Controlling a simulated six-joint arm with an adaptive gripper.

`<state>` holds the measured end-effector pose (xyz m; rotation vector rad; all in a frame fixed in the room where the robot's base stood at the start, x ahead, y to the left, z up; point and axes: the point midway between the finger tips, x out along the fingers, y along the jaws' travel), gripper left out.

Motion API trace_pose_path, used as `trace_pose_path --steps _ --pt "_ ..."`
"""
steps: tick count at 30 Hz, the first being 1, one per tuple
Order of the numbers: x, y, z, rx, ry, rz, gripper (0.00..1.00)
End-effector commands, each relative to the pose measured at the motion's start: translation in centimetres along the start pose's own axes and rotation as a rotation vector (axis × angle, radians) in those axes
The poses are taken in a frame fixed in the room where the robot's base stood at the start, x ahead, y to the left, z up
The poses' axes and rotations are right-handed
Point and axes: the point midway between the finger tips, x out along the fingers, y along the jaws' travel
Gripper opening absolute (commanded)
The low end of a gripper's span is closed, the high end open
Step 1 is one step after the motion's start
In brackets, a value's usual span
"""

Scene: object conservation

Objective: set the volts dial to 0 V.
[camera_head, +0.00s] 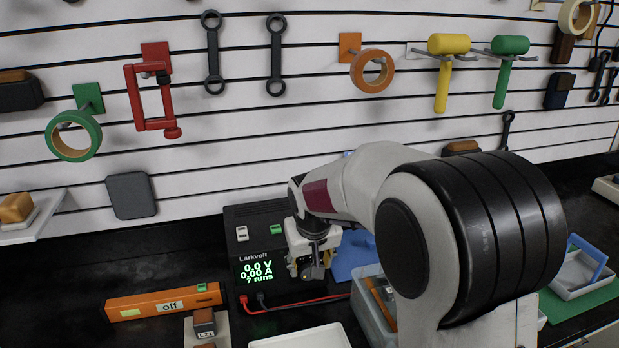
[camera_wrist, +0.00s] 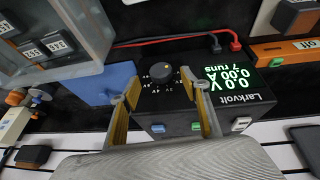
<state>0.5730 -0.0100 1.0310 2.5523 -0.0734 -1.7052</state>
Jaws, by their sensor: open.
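The black Larkvolt power supply (camera_head: 262,213) stands at the back of the bench. It also shows upside down in the wrist view (camera_wrist: 168,118). Its green display (camera_head: 257,271) reads 0.0 V, 0.00 A and 7 runs; the same readout shows in the wrist view (camera_wrist: 228,78). The volts dial (camera_wrist: 162,73) is a dark round knob with small markings around it. I cannot tell exactly where its pointer stands. In the head view my gripper (camera_head: 312,270) hides the dial. In the wrist view my gripper (camera_wrist: 165,90) is open, its fingers apart on either side below the dial, holding nothing.
Red and black leads (camera_head: 290,304) run from the supply's front. An orange unit marked "off" (camera_head: 165,301) lies to the left. A grey bin (camera_head: 372,315) and a blue object (camera_head: 352,252) stand close on the right. Tools hang on the slatted wall behind.

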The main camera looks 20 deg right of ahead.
Motion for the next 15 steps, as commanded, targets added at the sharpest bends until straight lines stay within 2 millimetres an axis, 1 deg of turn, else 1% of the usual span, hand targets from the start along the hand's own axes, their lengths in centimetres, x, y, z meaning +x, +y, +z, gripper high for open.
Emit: trace_pose_path --steps 1,6,8,15 --pt "-0.8 0.0 -0.1 0.000 0.003 0.000 0.46" --pt "-2.9 0.0 -0.1 0.001 0.003 -0.001 0.46" --pt "-2.8 -0.3 -0.4 0.047 0.013 -0.012 0.46" --pt "-3.7 -1.4 -3.1 0.185 0.074 -0.071 0.46"
